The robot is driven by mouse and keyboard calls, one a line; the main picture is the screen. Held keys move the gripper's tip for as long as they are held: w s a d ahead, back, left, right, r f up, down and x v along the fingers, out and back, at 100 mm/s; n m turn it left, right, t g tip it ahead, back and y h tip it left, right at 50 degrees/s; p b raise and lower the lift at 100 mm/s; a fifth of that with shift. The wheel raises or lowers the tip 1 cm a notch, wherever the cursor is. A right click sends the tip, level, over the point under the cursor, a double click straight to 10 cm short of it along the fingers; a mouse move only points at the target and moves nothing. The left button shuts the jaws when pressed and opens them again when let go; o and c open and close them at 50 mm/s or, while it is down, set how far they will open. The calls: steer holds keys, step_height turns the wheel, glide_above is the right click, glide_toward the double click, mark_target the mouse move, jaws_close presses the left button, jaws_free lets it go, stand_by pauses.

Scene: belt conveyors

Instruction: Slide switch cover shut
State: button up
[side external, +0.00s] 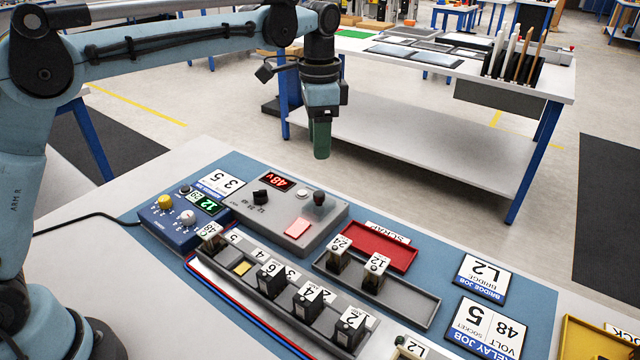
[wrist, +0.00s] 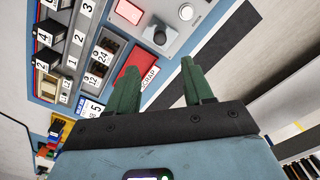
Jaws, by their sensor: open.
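The grey control box (side external: 275,216) stands on the blue mat. It carries a red 48V display (side external: 276,182), a black dial (side external: 260,196), a pale red square (side external: 298,228) and a dark round knob (side external: 319,198). The pale red square (wrist: 129,11) and dark knob (wrist: 160,36) also show in the wrist view. I cannot tell for certain which part is the switch cover or how it stands. My gripper (side external: 320,150) hangs high above the bench's far side, pointing down. In the wrist view its green fingers (wrist: 163,60) are apart with nothing between them.
A blue meter box (side external: 182,218) stands left of the control box. A red scrap tray (side external: 372,246), a dark tray (side external: 410,297) with two numbered modules and a module rack (side external: 268,296) lie in front. Job cards (side external: 482,277) lie right. Air around my gripper is clear.

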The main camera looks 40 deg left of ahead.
mark_target(319, 193)
step_height(319, 193, down, 11)
steer(key=shift+f, duration=0.2)
stand_by(0.3)
steer(key=shift+c, duration=0.3)
jaws_close()
steer(key=shift+s, duration=0.1)
